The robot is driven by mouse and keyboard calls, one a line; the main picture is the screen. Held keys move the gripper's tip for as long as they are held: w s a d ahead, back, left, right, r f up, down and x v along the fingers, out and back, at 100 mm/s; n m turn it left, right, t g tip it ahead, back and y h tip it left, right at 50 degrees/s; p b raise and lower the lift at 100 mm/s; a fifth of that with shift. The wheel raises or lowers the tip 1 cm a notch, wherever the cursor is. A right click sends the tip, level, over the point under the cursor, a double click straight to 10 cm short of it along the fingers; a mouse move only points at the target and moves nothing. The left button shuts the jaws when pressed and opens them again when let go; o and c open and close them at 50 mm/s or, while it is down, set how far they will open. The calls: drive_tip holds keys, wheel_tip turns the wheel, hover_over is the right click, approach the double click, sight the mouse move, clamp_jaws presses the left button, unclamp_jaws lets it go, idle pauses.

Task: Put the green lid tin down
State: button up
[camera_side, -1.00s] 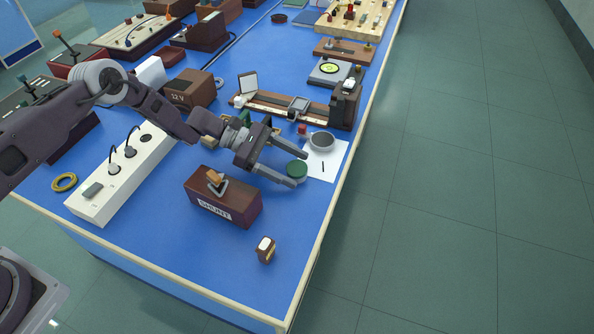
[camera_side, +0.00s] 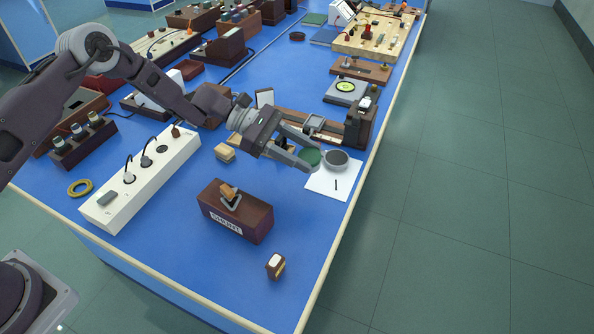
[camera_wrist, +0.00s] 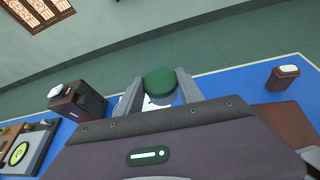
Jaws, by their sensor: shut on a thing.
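The green lid tin (camera_side: 310,157) is between the fingers of my gripper (camera_side: 301,157), which is shut on it. In the wrist view the green lid (camera_wrist: 160,84) faces up between the two grey fingers (camera_wrist: 160,92). The tin's lower part is mostly hidden, and I cannot tell whether it touches the surface.
A brown SHUNT box (camera_side: 236,212) stands nearer the front, with a small brown block (camera_side: 275,266) beside it. A white power strip (camera_side: 150,175) lies at left. A slide bench with a dark upright block (camera_side: 361,120) stands behind. Blue table is clear right of the SHUNT box.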

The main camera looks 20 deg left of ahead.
sight(250, 168)
drive_tip(key=w+a+n+t+y, duration=0.15)
drive_tip(key=a+n+t, duration=0.25)
drive_tip(key=a, duration=1.2)
wheel_tip(250, 168, down, 9)
drive_tip(key=shift+w+f, duration=0.1)
drive_tip(key=shift+f, duration=0.1)
drive_tip(key=shift+f, duration=0.15)
drive_tip(key=o, duration=1.3)
drive_tip(key=shift+o, duration=0.2)
